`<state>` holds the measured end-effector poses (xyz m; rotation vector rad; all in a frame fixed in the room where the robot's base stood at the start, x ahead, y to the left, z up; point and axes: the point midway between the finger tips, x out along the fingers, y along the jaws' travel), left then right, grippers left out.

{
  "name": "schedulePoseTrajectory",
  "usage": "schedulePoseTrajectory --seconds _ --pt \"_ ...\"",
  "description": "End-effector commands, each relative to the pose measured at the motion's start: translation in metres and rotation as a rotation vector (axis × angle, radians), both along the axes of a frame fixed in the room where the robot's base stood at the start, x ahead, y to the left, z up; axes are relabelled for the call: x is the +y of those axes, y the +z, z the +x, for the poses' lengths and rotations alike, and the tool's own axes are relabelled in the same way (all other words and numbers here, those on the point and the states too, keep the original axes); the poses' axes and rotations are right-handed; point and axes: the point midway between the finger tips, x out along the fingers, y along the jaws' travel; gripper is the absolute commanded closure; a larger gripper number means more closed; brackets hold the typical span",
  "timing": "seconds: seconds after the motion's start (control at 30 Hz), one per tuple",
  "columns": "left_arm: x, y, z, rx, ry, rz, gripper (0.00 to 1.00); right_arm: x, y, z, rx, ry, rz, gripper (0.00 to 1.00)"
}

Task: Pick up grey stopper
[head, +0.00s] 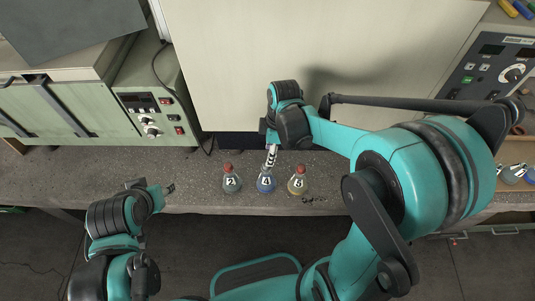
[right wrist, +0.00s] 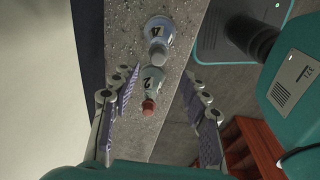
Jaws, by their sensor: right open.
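The grey stopper (right wrist: 157,57) sits in the neck of the flask labelled 4 (right wrist: 158,30), at the top of the right wrist view. In the head view this seems to be the blue middle flask (head: 265,183), its stopper partly hidden by my right gripper (head: 270,157). My right gripper's fingers (right wrist: 160,82) are spread and empty, above the flasks. A flask labelled 2 (right wrist: 151,82) with a red stopper (right wrist: 148,106) shows between the fingers. My left gripper (head: 170,188) is low at the left; its opening is unclear.
A red-stoppered flask (head: 232,181) stands left of the blue one, and a yellow flask (head: 298,184) with a red stopper right of it. They stand close together on the bench (head: 200,165). Instrument boxes (head: 155,105) flank a pale panel (head: 310,50) behind.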

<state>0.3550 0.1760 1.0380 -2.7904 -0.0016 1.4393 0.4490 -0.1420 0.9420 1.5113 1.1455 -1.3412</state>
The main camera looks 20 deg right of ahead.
Motion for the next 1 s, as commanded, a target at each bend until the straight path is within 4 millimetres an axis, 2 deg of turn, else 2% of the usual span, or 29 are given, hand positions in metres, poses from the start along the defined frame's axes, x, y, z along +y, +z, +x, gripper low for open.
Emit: schedulePoseTrajectory --seconds 0.1,0.27,0.5,0.6,0.77,0.8,0.93,1.0 --pt "0.000 -0.009 0.000 0.000 0.000 0.000 0.60 0.002 -0.017 0.001 0.000 0.001 0.000 0.54" --pt "0.000 -0.016 0.000 0.000 0.000 0.000 0.60 0.003 -0.031 0.003 -0.001 -0.001 0.000 0.54" --pt "0.000 -0.036 0.000 0.000 0.000 0.000 0.60 0.008 -0.067 0.009 -0.001 -0.002 0.000 0.54" --pt "0.000 -0.037 0.000 0.000 0.000 0.000 0.60 0.009 -0.072 0.009 -0.001 -0.002 0.000 0.54" --pt "0.000 -0.035 0.000 0.000 0.000 0.000 0.60 0.009 -0.071 0.009 -0.001 -0.002 0.000 0.54" --pt "0.000 -0.035 0.000 0.000 0.000 0.000 0.60 0.009 -0.071 0.009 -0.001 -0.002 0.000 0.60" --pt "0.000 -0.035 0.000 0.000 0.000 0.000 0.60 0.009 -0.071 0.008 -0.001 -0.003 0.000 0.92" --pt "0.000 -0.035 0.000 0.000 0.000 0.000 0.60 0.009 -0.071 0.008 -0.001 -0.003 0.000 0.93"
